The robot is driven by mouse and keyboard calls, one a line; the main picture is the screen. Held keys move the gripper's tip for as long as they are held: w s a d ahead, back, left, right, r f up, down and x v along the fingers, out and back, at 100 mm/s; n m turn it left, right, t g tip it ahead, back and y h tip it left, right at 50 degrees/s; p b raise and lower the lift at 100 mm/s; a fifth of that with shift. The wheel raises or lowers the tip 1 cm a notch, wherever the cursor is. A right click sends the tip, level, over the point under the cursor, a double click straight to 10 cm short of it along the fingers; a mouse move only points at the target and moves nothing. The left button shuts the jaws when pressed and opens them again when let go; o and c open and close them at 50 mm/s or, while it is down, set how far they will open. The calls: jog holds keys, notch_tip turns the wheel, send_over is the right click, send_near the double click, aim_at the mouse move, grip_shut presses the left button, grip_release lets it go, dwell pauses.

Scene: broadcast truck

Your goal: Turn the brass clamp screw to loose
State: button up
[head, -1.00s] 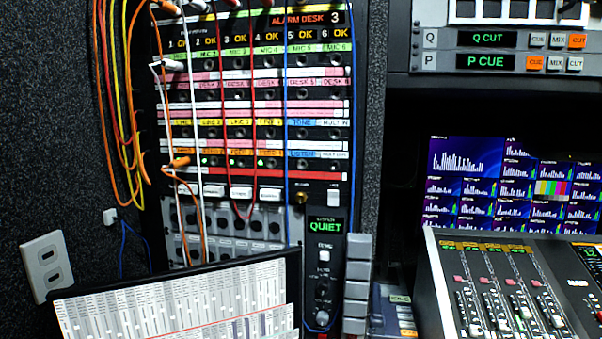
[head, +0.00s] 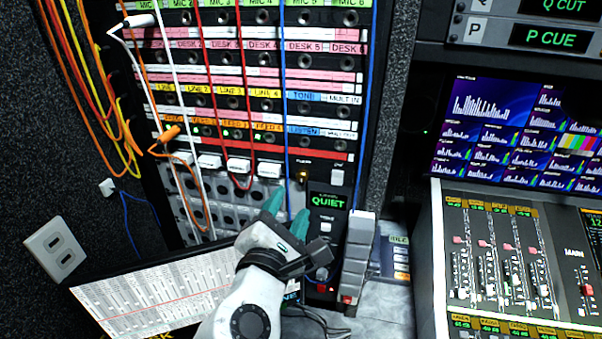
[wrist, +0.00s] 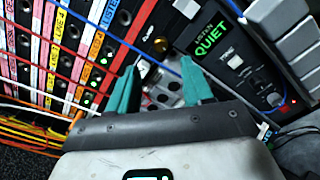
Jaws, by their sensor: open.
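The brass clamp screw (head: 303,175) is a small round brass knob on the black panel, just below the red strip and left of a white button. It also shows in the wrist view (wrist: 161,45), beyond the fingertips and roughly between their lines. My gripper (head: 287,208) has teal fingers and is in front of the lower panel, below and a little left of the screw in the head view. The screw's turn position is too small to tell.
A blue cable (head: 286,110) hangs close left of the screw and crosses near my fingers. Red, white and orange cables hang further left. A QUIET intercom unit (head: 327,203) stands right of the gripper. A tilted screen (head: 160,300) is at lower left, a fader desk (head: 510,255) at right.

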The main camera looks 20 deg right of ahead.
aim_at(302, 178)
jog(key=p+x, duration=0.1)
jog(key=x, duration=0.7)
jog(key=shift+w+d+p, duration=0.15)
jog(key=shift+d+p, duration=0.05)
jog(key=shift+p, duration=0.15)
jog(key=shift+c, duration=0.2)
grip_shut()
